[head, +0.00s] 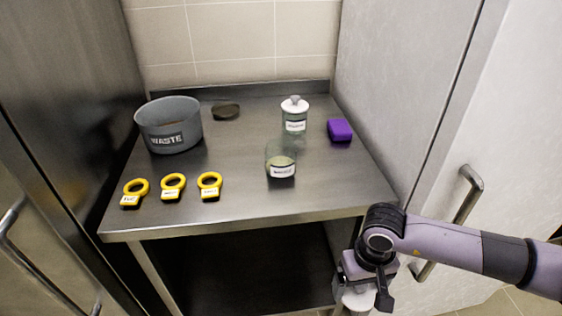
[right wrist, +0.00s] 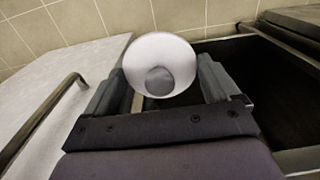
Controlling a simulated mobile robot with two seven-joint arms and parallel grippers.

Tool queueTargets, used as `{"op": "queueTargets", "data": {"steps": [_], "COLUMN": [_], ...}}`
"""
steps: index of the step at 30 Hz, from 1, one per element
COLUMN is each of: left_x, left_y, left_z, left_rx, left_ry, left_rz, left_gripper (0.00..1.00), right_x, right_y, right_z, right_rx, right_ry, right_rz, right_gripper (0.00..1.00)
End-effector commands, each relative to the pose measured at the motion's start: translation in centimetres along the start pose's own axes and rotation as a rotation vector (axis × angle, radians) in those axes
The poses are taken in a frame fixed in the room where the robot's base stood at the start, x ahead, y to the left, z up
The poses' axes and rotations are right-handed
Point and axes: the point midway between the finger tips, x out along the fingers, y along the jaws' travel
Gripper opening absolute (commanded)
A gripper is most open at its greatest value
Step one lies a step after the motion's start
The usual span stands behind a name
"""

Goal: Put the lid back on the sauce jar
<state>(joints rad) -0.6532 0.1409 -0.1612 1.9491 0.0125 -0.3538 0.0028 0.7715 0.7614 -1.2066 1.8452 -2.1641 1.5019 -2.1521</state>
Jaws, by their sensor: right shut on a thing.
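An open glass jar (head: 281,163) with a white label and pale contents stands upright near the front middle of the steel table, with no lid on it; I cannot read its label surely. My right gripper (head: 360,286) is low in front of the table's right front corner, apart from the jar. It is shut on a round white lid (right wrist: 178,47) with a grey knob, which shows between the fingers in the right wrist view. In the head view the lid (head: 357,302) is mostly hidden under the gripper. My left gripper is not in view.
A second glass jar (head: 295,121) with a white lid stands behind the open one. A purple block (head: 340,130), a grey waste pot (head: 168,128), a dark flat piece (head: 226,112) and yellow labelled rings (head: 172,183) are on the table (head: 235,150). A door handle (head: 468,195) is at right.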

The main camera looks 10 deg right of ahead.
Motion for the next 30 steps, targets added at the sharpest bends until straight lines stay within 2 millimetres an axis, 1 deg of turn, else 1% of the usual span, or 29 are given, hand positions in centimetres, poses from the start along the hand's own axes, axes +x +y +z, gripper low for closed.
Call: {"op": "queueTargets", "data": {"steps": [1,3,8,10,12,14,17,20,21,24,30], "left_x": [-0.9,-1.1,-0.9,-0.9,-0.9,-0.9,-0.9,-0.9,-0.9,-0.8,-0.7], "left_y": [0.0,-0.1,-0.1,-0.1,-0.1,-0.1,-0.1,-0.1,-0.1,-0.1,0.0], "left_z": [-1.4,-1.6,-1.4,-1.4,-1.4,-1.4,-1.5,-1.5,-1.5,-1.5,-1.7], "left_rx": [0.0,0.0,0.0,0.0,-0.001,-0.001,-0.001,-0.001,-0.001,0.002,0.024], "left_ry": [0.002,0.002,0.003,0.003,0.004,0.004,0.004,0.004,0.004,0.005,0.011], "left_rz": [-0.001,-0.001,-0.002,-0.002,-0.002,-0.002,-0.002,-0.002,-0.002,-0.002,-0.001], "left_gripper": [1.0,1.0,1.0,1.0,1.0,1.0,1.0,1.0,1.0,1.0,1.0], "right_x": [-1.8,-2.1,-2.0,-2.4,-3.3,-4.5,-7.1,-9.8,-10.9,-13.6,-17.9], "right_y": [-0.1,-0.3,-0.5,-0.9,-1.7,-2.8,-5.0,-7.5,-8.6,-10.9,-14.9], "right_z": [-0.2,-0.3,-0.4,-0.9,-1.8,-3.2,-5.8,-8.3,-9.3,-11.7,-15.1], "right_rx": [-0.007,-0.013,-0.008,0.013,0.052,0.1,0.197,0.296,0.334,0.421,0.559], "right_ry": [0.007,0.009,0.009,0.008,0.008,0.011,0.016,0.02,0.023,0.025,0.024], "right_rz": [0.0,-0.001,-0.002,-0.002,-0.002,0.0,0.005,0.009,0.009,0.01,0.006], "right_gripper": [0.6,0.6,0.6,0.6,0.6,0.6,0.6,0.6,0.6,0.6,0.6]}}
